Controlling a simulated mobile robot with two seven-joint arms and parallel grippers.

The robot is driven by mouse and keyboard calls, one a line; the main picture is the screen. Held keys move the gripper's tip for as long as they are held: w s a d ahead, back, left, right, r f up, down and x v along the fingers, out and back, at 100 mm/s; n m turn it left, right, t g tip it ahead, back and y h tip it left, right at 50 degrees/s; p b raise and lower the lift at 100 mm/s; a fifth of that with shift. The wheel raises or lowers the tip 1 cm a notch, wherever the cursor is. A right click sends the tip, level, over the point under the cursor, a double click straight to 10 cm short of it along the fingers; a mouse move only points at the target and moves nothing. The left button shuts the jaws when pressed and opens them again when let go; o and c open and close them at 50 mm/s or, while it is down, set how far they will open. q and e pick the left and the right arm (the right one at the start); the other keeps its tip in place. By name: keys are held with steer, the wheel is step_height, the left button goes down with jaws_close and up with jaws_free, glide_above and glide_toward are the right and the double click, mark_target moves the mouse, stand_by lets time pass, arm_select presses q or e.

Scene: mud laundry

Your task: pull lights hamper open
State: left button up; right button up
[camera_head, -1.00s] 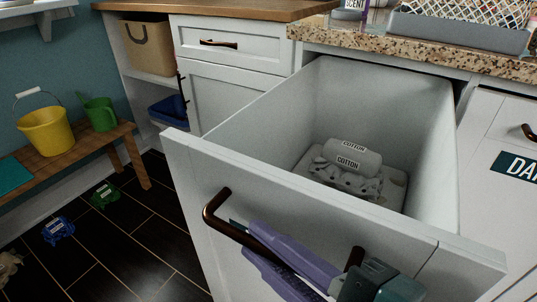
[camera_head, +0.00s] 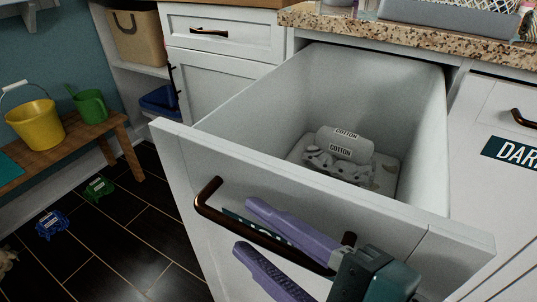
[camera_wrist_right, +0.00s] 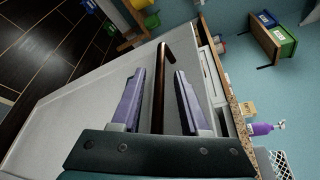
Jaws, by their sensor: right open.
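The lights hamper (camera_head: 300,178) is a white pull-out bin. It stands well out from the counter in the head view, with grey "COTTON" items (camera_head: 342,150) lying at its bottom. Its dark bronze bar handle (camera_head: 228,217) runs across the front panel. My right gripper (camera_head: 243,228) is open, with its purple fingers on either side of the bar, apart from it. The right wrist view shows the bar (camera_wrist_right: 161,85) between the two spread fingers (camera_wrist_right: 160,90). A label behind the handle is mostly hidden. My left gripper is not in view.
The neighbouring "DARK" front (camera_head: 495,140) is closed at the right. A granite counter (camera_head: 400,32) lies behind. A bench (camera_head: 100,140) with a yellow bucket (camera_head: 36,125) stands left. Blue (camera_head: 51,224) and green (camera_head: 98,187) items lie on the dark floor.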

steer(key=b+v, duration=0.1)
steer(key=v, duration=0.8)
steer(key=shift+s+d+b, duration=0.25)
steer(key=shift+b, duration=0.05)
steer(key=shift+r, duration=0.1)
step_height(320, 180, up, 14)
steer(key=s+a+n+g+p, duration=0.1)
steer(key=a+n+g+p, duration=0.3)
steer(key=n+p, duration=1.05)
steer(key=s+d+r+n+g+h+p, duration=0.25)
steer(key=d+r+h+p, duration=0.3)
steer(key=d+p, duration=0.3)
steer(key=s+d+r+n+g+h+p, duration=0.1)
steer(key=d+r+n+g+h+p, duration=0.2)
steer(key=d+r+p, duration=0.55)
step_height(320, 180, up, 32)
steer(key=a+m+p, duration=0.1)
steer(key=a+p, duration=0.1)
steer(key=p, duration=3.4)
steer(key=shift+t+h, duration=0.35)
